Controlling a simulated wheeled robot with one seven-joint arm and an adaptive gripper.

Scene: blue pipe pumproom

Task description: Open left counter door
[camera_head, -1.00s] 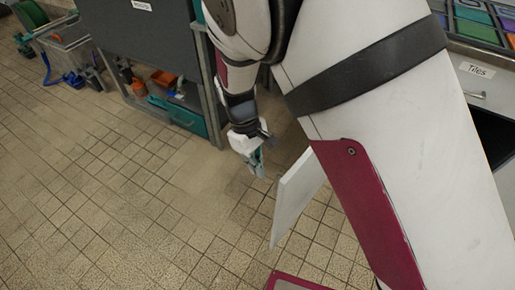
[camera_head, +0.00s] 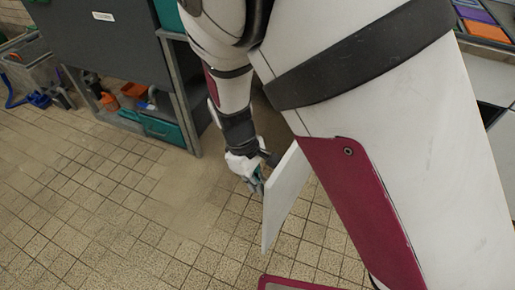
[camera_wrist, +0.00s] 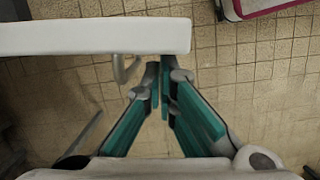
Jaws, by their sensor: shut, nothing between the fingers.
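The counter door (camera_head: 287,200) is a white panel standing ajar, swung out over the tiled floor. My arm hides its hinge side and most of the counter. In the wrist view the door (camera_wrist: 90,37) is seen edge-on across the top left, with a curved metal handle (camera_wrist: 124,70) on its near face. My gripper (camera_head: 257,184) is at the door's free edge. In the wrist view its teal fingers (camera_wrist: 162,76) are shut and empty, right of the handle and close to the door's end. I cannot tell whether they touch the door.
A grey workbench (camera_head: 105,45) with a lower shelf holding teal and orange bins (camera_head: 165,130) stands at the upper left. A counter top with coloured tiles (camera_head: 485,20) is at the upper right. The tiled floor (camera_head: 100,215) at left is clear.

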